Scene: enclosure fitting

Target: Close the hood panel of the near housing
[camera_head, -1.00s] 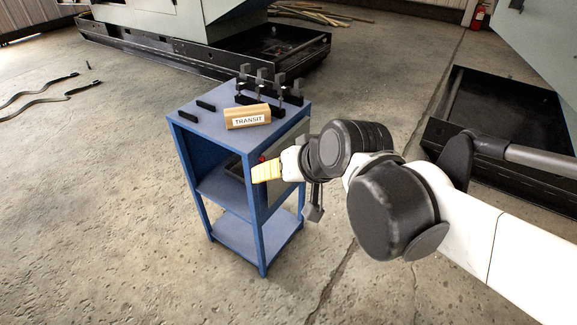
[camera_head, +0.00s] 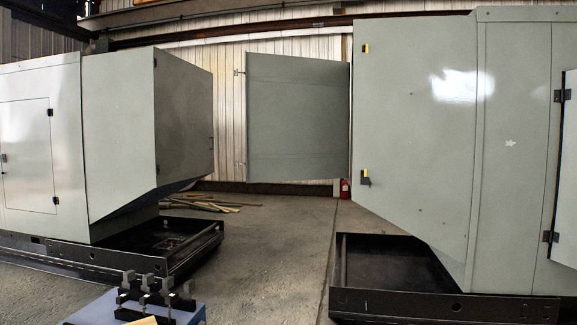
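The right-hand grey housing (camera_head: 415,120) stands close on the right. A flat grey panel (camera_head: 298,118) stands out from its left edge, swung open, with small catches on the panel's free left edge. Two black-and-yellow fittings (camera_head: 365,178) sit on the housing face near that edge. A second panel (camera_head: 569,190) with black hinges shows at the far right edge of the picture, cut off; I cannot tell whether it is open. My gripper and arm are not in view.
Another grey housing (camera_head: 120,130) stands at left on a black base (camera_head: 200,250). The right housing has a black base (camera_head: 400,300) too. A blue stand (camera_head: 190,311) with black clamps (camera_head: 150,290) is at bottom left. Bare floor (camera_head: 285,250) lies between the housings.

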